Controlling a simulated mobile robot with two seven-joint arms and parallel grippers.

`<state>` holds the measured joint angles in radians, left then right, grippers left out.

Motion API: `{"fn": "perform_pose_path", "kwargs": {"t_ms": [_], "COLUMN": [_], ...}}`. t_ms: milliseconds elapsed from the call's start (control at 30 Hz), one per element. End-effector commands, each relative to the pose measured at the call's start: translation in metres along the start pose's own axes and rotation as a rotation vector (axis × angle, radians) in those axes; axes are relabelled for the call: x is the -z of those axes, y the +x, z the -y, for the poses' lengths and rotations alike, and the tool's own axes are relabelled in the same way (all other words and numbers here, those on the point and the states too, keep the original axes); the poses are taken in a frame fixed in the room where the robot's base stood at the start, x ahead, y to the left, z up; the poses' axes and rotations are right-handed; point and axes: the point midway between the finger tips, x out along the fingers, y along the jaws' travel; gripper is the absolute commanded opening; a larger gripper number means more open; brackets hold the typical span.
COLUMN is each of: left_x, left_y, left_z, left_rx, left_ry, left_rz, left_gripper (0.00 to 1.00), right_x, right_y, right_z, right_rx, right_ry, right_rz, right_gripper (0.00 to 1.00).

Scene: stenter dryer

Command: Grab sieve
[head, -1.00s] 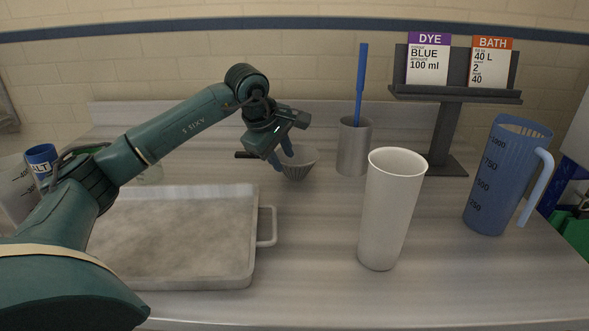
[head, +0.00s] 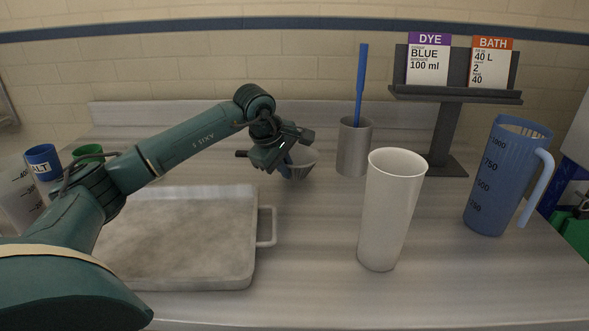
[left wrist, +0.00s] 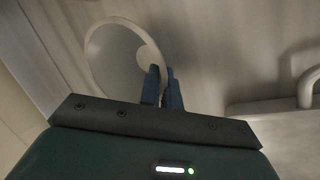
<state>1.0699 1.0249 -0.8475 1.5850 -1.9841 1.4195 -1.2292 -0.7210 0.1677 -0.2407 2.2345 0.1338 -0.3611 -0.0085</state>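The sieve (head: 304,166) is a small grey bowl shape near the back of the counter, left of the metal cup. A dark handle end (head: 241,154) shows to its left, partly behind my gripper. My left gripper (head: 288,168) is at the sieve's left side and hides part of it. In the left wrist view the sieve (left wrist: 116,62) is a pale ring around a grey bowl. The blue fingers of my left gripper (left wrist: 162,88) are close together on either side of its rim, shut on it. My right gripper is not in view.
A shallow grey tray (head: 246,275) lies front left. A white tumbler (head: 390,210), a metal cup (head: 354,150) with a blue stick, a card stand (head: 448,130) and a blue measuring jug (head: 505,180) stand to the right. The counter between tray and tumbler is clear.

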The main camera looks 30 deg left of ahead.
Motion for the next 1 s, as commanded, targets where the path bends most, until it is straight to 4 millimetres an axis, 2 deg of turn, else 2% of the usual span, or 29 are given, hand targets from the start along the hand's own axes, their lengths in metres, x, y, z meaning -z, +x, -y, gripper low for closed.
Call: {"fn": "perform_pose_path", "kwargs": {"t_ms": [433, 567, 800, 1000], "left_x": [0.0, 0.0, 0.0, 0.0], "left_y": [-0.005, -0.023, -0.067, -0.087], "left_z": [-0.003, -0.012, -0.034, -0.043], "left_rx": [-0.001, -0.004, -0.004, 0.0], "left_ry": [0.0, 0.0, -0.001, -0.001], "left_rz": [0.0, 0.0, 0.001, 0.001], "left_gripper": [0.0, 0.0, 0.0, 0.0], "right_x": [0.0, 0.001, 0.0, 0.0], "right_y": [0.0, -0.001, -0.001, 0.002], "right_z": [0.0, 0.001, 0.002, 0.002], "right_rx": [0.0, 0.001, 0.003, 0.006], "right_ry": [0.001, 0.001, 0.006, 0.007], "right_rz": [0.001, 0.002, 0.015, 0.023], "right_gripper": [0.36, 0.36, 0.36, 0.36]}}
